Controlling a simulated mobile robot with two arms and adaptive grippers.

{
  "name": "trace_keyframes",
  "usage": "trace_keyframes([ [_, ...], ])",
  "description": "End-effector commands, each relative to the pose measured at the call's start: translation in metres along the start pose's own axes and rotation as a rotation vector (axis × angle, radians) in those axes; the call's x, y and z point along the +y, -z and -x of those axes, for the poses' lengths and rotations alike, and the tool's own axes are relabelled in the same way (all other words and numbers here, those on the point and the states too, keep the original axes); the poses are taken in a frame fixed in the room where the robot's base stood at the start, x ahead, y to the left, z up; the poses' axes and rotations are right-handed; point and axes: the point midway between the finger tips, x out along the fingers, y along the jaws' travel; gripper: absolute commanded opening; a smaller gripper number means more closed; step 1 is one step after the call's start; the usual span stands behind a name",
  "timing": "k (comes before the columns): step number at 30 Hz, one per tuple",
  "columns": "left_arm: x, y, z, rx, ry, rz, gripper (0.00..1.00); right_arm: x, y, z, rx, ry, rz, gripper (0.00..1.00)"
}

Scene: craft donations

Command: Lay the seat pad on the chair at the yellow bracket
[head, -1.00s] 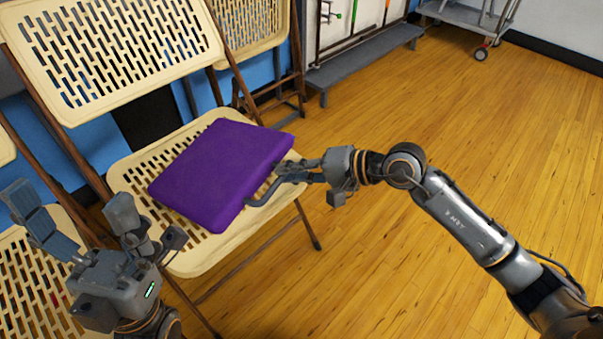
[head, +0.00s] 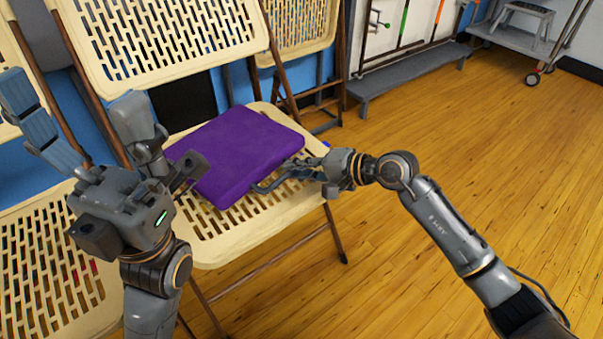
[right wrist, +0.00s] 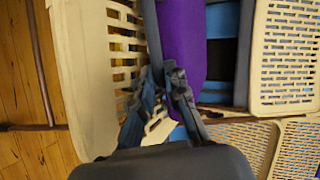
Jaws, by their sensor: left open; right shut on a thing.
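The purple seat pad (head: 235,150) is over the cream slatted seat of a folding chair (head: 262,215), toward its backrest; I cannot tell whether it rests fully on the seat. My left gripper (head: 75,100) is open and empty in the foreground, left of the pad and partly covering the chair. I cannot make out a yellow bracket.
Another cream folding chair (head: 40,265) stands close on the left, and one more (head: 300,30) behind. A grey step (head: 410,75) runs below a wall rack with coloured grips. A wheeled cart (head: 520,50) stands at the back right. The wooden floor (head: 510,170) to the right is clear.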

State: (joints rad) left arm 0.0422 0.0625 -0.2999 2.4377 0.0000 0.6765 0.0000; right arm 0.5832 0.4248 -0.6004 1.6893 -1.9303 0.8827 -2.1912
Motion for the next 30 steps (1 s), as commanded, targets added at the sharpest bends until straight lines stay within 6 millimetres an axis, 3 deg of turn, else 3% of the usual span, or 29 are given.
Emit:
trace_keyframes([
  [9, 0.0, 0.0, -0.002, 0.006, -0.003, -0.001, 0.89, 0.002, 0.0, -0.002, 0.0, -0.002, 0.001, 0.0],
  [10, 0.0, 0.0, -0.002, 0.006, -0.003, -0.001, 0.89, 0.002, 0.0, -0.001, 0.0, -0.002, 0.001, 0.17],
  [13, 0.0, 0.0, -0.002, 0.006, -0.003, -0.001, 0.89, 0.001, 0.0, -0.001, 0.0, -0.002, 0.001, 0.38],
  [14, 0.0, 0.0, -0.002, 0.006, -0.003, -0.001, 0.89, 0.001, 0.0, -0.001, 0.0, -0.002, 0.001, 0.4],
  [23, 0.0, 0.0, -0.001, 0.005, -0.002, -0.001, 0.89, 0.003, 0.0, 0.0, 0.0, -0.004, 0.0, 0.4],
  [30, 0.0, 0.0, -0.001, 0.005, -0.003, -0.001, 0.89, 0.003, 0.001, 0.033, 0.003, -0.006, 0.004, 0.4],
])
